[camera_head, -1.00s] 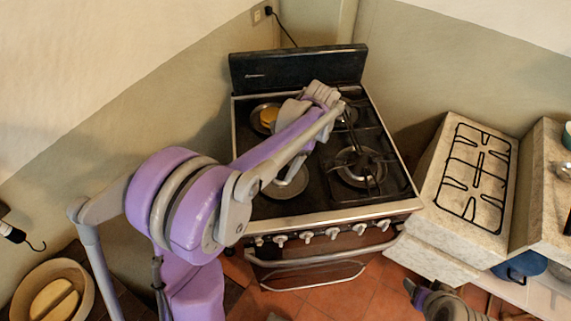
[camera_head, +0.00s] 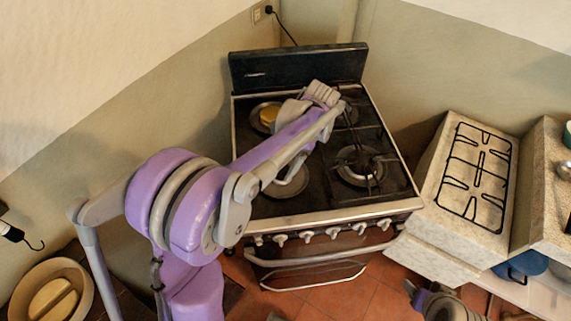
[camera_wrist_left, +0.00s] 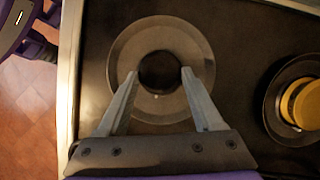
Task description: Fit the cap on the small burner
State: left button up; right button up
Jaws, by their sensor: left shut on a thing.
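My left gripper (camera_wrist_left: 160,73) is shut on a dark round cap (camera_wrist_left: 159,80), with one finger on each side of it in the left wrist view. The cap is over the middle of the front left burner, whose grey round dish (camera_wrist_left: 160,33) shows as a ring around it. I cannot tell whether the cap touches the burner. In the head view this burner dish (camera_head: 286,187) is partly behind my left forearm, and the cap is hidden. My right gripper (camera_head: 412,290) is low at the bottom right, away from the stove; its fingers are too unclear to read.
A yellow-topped burner (camera_head: 268,116) is at the stove's back left; it also shows in the wrist view (camera_wrist_left: 305,103). Black grates cover the right burners (camera_head: 361,167). A stone counter with a loose black grate (camera_head: 478,170) stands to the right. A bowl (camera_head: 82,300) is at lower left.

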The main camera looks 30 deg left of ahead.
pick_arm(q)
jog(key=o, duration=1.4)
jog(key=shift+r, duration=0.15)
pick_arm(e)
jog(key=shift+r, duration=0.1)
pick_arm(q)
jog(key=shift+r+p, duration=1.45)
jog(key=shift+r, duration=1.95)
pick_arm(e)
jog(key=r, duration=0.1)
jog(key=w+r, duration=0.2)
jog(key=r, duration=0.1)
pick_arm(q)
jog(key=shift+s, duration=0.1)
pick_arm(e)
jog(key=shift+s, duration=0.1)
